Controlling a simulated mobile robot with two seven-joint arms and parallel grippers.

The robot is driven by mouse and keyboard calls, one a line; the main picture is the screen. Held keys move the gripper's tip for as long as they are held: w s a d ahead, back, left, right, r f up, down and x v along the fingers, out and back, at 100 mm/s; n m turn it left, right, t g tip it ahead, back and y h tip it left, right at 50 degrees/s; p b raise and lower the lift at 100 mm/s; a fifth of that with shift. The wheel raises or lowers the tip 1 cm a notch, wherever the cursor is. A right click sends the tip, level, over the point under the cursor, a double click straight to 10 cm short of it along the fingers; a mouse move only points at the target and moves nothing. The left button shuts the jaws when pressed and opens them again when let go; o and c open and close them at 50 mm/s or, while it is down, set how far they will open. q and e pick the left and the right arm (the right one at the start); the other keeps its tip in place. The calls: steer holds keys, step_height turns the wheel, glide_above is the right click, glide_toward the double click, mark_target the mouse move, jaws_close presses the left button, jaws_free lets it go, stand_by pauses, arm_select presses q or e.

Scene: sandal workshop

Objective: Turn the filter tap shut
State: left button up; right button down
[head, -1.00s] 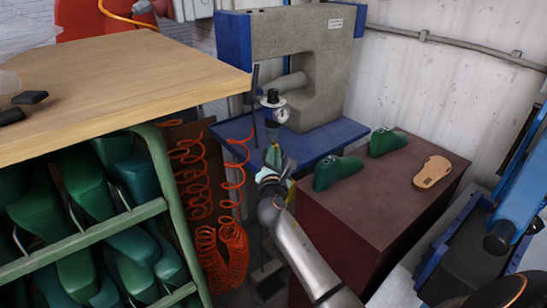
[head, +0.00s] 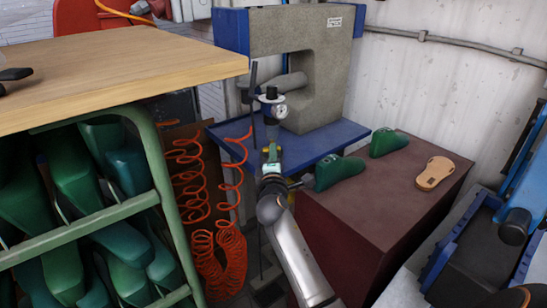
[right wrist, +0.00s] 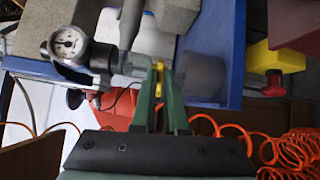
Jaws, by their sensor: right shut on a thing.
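The gauge (right wrist: 68,43) shows large in the right wrist view. The yellow filter tap (right wrist: 160,76) is small and sits between the green fingertips of my right gripper (right wrist: 160,90). My right gripper is shut on the tap, just below the filter in the head view (head: 271,155). The fingers hide part of the tap, and its exact angle is hard to tell. My left gripper is out of view.
A blue shelf (head: 335,140) carries the press (head: 318,60). Orange coiled hoses (head: 220,262) hang left of my right arm. The workbench (head: 120,80) and green rack (head: 165,190) stand left. Green lasts (head: 338,173) and a tan sole (head: 435,173) lie on a maroon cabinet (head: 400,210).

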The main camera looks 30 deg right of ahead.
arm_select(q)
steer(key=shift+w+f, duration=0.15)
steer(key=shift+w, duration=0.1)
arm_select(e)
steer(key=shift+f+m, duration=0.1)
steer(key=shift+m, duration=0.5)
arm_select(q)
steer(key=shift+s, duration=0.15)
arm_select(e)
steer(key=c, duration=0.9)
jaws_free()
steer(key=shift+c, duration=0.2)
